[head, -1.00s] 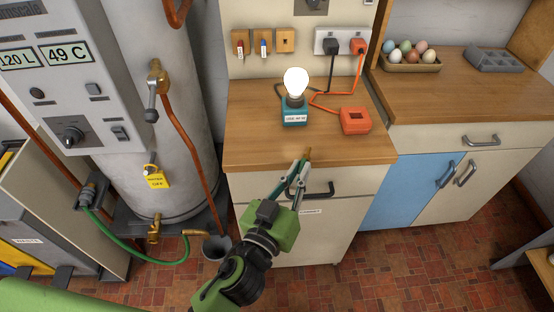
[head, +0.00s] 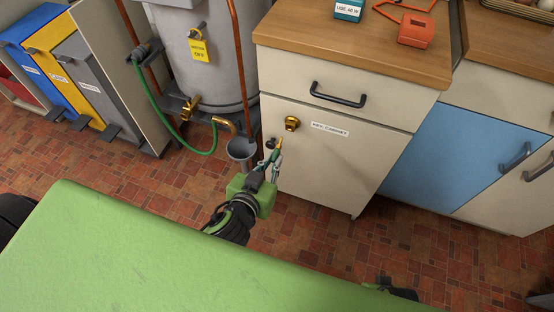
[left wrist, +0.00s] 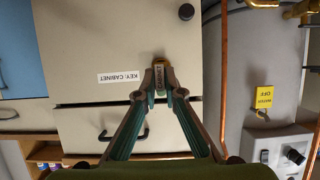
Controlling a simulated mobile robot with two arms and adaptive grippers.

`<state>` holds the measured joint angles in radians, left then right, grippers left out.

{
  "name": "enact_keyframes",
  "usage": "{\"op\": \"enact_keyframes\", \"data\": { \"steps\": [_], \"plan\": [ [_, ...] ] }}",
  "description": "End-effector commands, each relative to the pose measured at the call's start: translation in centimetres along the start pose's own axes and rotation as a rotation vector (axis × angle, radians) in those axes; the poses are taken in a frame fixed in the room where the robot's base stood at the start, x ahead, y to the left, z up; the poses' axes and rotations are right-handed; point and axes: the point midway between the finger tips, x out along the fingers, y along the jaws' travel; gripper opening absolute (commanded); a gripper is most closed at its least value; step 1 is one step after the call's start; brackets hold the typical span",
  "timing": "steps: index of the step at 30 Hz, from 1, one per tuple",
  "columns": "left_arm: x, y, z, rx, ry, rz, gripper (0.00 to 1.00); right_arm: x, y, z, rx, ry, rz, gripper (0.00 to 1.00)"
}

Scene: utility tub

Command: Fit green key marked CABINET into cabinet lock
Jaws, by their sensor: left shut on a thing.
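The brass cabinet lock (head: 291,123) stands out from the cream door (head: 345,159), beside the KEY CABINET label (head: 329,129). In the head view the key is below and slightly left of the lock, apart from it.
A dark knob (head: 271,143) sits on the door near the gripper. A drawer handle (head: 339,95) juts out above the lock. A grey funnel (head: 241,149), copper pipe (head: 238,60) and boiler (head: 203,62) stand to the left. Tiled floor (head: 320,235) is clear in front.

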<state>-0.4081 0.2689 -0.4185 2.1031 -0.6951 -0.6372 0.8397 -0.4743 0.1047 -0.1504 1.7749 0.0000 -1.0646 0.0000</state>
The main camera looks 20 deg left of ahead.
Motion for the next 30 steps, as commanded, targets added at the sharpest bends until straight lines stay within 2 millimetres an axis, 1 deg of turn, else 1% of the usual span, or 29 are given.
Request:
{"op": "enact_keyframes", "data": {
  "steps": [1,9,15,21,30],
  "plan": [
    [0.4,0.0,-0.4,0.002,0.004,0.001,0.00,0.0,0.0,0.0,0.000,0.000,0.000,0.40],
    [2.9,0.0,-1.4,0.001,0.004,0.001,0.00,0.1,0.0,0.0,0.000,0.001,0.000,0.40],
    [4.3,0.0,-1.9,0.001,0.003,0.001,0.00,-0.2,0.0,-0.2,0.000,0.002,0.000,0.40],
    [4.9,0.0,-2.2,0.000,0.003,0.001,0.00,-0.3,0.0,-0.2,0.000,0.001,0.000,0.40],
    [5.0,0.0,-2.2,0.000,0.002,0.001,0.00,-0.4,0.0,-0.3,0.000,0.002,0.000,0.40]
  ]
}}
